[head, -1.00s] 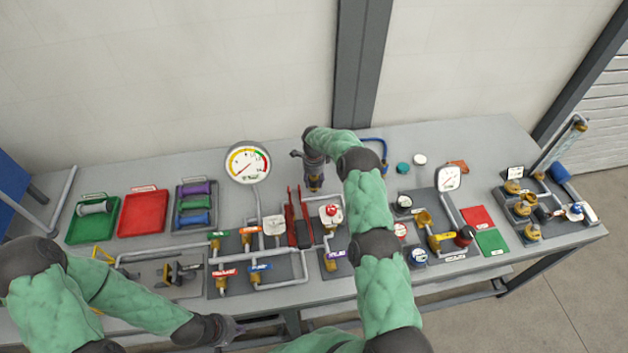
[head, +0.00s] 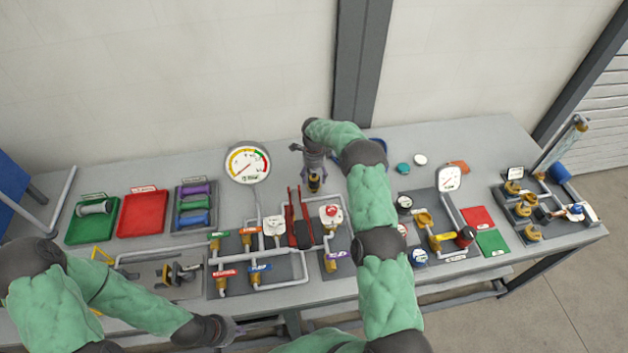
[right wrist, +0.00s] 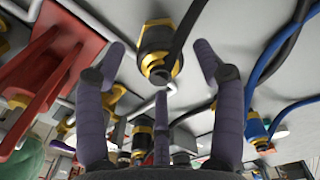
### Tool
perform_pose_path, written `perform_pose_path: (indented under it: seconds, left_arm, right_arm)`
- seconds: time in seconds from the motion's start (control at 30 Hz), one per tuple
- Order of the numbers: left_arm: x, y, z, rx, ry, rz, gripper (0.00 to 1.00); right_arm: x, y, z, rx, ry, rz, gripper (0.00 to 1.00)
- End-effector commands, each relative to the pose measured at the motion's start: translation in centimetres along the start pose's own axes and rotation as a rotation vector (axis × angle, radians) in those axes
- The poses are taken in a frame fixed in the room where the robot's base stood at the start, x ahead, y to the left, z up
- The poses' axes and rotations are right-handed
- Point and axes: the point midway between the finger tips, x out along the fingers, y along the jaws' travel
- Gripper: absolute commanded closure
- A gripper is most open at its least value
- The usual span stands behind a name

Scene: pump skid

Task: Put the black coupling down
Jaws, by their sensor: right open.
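The black coupling (head: 314,184), with yellow bands, is on the grey bench top behind the red-handled valve. In the right wrist view the coupling (right wrist: 156,50) shows beyond my fingertips with a black hose beside it. My right gripper (head: 314,168) is just above and behind it in the head view. In the right wrist view the right gripper (right wrist: 160,75) has its fingers spread, with clear gaps between them and the coupling. My left gripper (head: 232,328) is low at the bench's front edge, away from the coupling; its finger opening is unclear.
Red valve handles (head: 297,215) and pipework stand in front of the coupling. A blue hose (right wrist: 272,65) with its own fitting lies to the right. A round gauge (head: 247,163) rises at left.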

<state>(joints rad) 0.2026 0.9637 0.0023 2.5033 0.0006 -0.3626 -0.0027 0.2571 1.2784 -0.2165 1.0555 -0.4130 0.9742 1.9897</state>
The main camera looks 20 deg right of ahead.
Motion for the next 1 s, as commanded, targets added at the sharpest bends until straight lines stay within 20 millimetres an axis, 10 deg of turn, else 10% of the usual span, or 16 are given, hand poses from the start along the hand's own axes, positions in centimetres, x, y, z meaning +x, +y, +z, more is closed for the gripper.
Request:
perform_pose_path:
  seconds: [0.43, 1.0]
  left_arm:
    - [0.7, -0.2, 0.0, 0.0, 0.0, 0.0, 1.0]
    - [0.7, -0.2, 0.0, 0.0, 0.0, 0.0, 1.0]
  right_arm:
    - [-7.6, 0.0, 0.1, 0.0, -0.001, -0.001, 0.31]
    - [-8.4, 0.0, 0.0, 0.0, 0.0, 0.0, 0.31]
